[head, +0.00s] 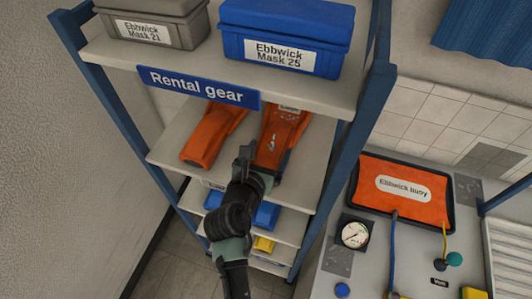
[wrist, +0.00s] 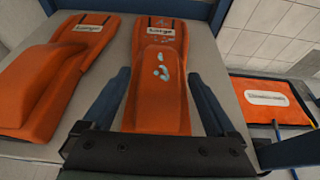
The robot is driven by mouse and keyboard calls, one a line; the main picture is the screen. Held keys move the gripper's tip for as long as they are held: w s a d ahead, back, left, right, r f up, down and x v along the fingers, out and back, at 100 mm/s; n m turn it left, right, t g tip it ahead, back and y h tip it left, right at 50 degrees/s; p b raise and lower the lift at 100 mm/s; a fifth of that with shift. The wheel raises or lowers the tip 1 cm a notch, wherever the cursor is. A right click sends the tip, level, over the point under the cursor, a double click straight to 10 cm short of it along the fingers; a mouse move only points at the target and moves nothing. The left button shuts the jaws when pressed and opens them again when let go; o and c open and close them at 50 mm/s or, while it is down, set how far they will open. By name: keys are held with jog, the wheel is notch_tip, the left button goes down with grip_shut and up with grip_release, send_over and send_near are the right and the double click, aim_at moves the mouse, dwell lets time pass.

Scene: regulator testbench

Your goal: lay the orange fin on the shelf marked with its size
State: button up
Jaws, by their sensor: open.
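Two orange fins lie side by side on the shelf (head: 160,150) below the "Rental gear" sign. The left fin (head: 208,138) also shows in the wrist view (wrist: 50,85). The right fin (head: 280,135) has pale scuffs and fills the middle of the wrist view (wrist: 158,90). Both carry a white label that appears to read "Large". My gripper (head: 264,162) is open at the near end of the right fin. In the wrist view its fingers (wrist: 160,85) stand one on each side of that fin. The shelf's front marking is mostly hidden behind my arm.
Lower shelves hold a blue item (head: 264,216) and a yellow item (head: 264,244). The top shelf carries a grey case (head: 165,30) and a blue case (head: 285,40). Blue rack posts (head: 352,130) flank the shelves. A bench with an orange buoy (head: 375,185) and gauge (head: 354,234) stands right.

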jog(key=b+v, duration=0.1)
jog(key=v, duration=1.1)
jog(key=shift+r, duration=0.15)
